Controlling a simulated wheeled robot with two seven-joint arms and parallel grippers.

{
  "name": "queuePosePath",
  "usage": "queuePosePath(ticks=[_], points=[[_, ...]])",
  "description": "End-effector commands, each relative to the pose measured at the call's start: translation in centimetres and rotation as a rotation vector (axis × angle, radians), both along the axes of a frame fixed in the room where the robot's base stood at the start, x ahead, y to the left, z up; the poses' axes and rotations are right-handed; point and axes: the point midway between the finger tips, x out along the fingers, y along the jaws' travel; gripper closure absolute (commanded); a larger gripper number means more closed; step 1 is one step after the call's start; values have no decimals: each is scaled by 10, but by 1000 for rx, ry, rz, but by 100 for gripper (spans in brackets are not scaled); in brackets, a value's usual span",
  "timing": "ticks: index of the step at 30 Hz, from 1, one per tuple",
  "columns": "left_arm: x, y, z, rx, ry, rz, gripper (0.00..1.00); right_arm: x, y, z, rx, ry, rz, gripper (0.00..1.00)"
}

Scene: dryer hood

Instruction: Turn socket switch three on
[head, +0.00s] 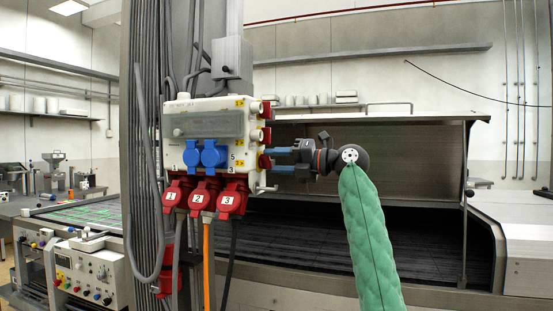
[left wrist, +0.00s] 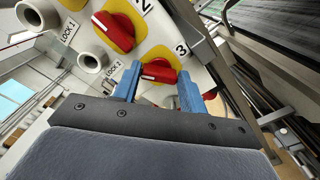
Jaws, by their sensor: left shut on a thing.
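The white socket box (head: 184,151) hangs on a grey column, with red rotary switches on its right side. Socket switch three (left wrist: 158,72) is a red knob on a yellow plate beside the number 3 in the left wrist view. My left gripper (head: 268,161) reaches the box's right side from the right, below two other red switches. In the left wrist view its blue fingers (left wrist: 158,88) stand on both sides of the switch three knob, shut on it. In the head view the gripper partly hides this knob. My right gripper is not in view.
Red plugs numbered 1, 2 and 3 (head: 231,200) hang under the box, with cables running down. Blue socket covers (head: 214,154) are on its front. In the left wrist view, switch two (left wrist: 113,30) and grey lock cylinders (left wrist: 90,62) sit close by. A metal hood (head: 385,135) stands behind.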

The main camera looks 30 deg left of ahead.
Motion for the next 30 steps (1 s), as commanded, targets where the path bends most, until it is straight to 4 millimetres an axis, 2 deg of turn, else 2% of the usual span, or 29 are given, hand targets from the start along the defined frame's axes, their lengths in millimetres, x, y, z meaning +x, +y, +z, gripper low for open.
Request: queuePosePath(ticks=[1, 2, 15, 30], points=[[1, -1, 3, -9, 41, -4, 81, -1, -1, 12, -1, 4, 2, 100], [1, -1, 3, -17, 69, -4, 81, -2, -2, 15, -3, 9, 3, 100], [1, -1, 1, -101, 431, -2, 81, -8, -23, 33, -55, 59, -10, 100], [2, 0, -1, -143, 610, -2, 81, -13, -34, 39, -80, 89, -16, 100]])
